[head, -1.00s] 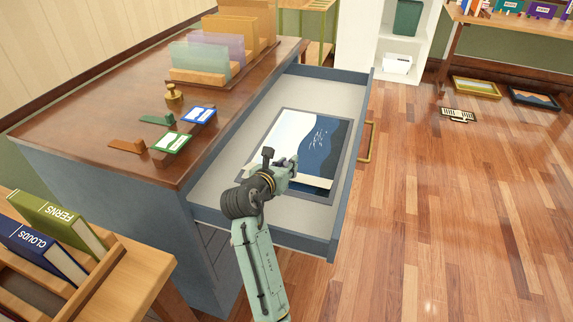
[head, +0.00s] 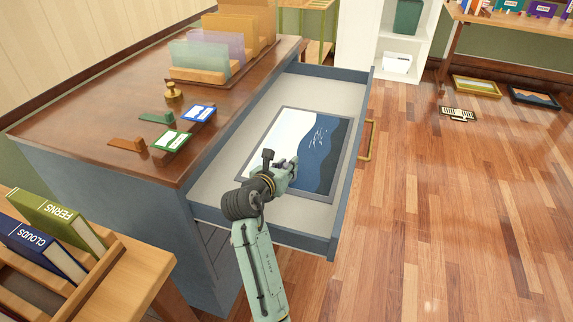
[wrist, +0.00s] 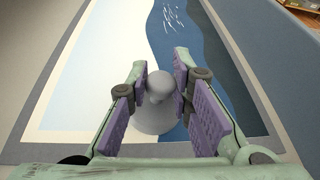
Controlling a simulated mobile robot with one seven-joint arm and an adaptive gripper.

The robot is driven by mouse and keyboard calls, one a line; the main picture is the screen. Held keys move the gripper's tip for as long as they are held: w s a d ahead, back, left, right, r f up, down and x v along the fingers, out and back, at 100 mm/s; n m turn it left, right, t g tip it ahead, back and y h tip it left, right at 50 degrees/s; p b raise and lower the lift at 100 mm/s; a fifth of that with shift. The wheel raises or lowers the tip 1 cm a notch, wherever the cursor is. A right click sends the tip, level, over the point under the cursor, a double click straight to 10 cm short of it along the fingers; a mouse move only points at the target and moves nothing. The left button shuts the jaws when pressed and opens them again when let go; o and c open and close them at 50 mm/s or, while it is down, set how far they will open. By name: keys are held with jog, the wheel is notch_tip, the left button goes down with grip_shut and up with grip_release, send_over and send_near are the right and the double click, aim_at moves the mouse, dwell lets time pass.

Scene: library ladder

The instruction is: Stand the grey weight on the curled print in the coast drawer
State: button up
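The grey weight (wrist: 155,117) stands upright between my fingers in the wrist view, with its base over the print. My gripper (wrist: 161,80) has one finger on each side of the weight's round knob, and both appear to touch it. The print (head: 299,140), cream and dark blue with white marks, lies flat in a grey border. It is inside the open coast drawer (head: 357,140). In the head view my gripper (head: 288,168) is low over the near part of the print and hides the weight.
The cabinet top left of the drawer holds a brass stamp (head: 173,92), cards (head: 170,141) and a file rack (head: 200,75). Books (head: 58,220) stand at the near left. The drawer's back is empty. The wooden floor to the right is mostly clear.

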jog(key=o, duration=0.5)
jog(key=shift+s, duration=0.1)
jog(key=v, duration=1.2)
jog(key=shift+r, duration=0.1)
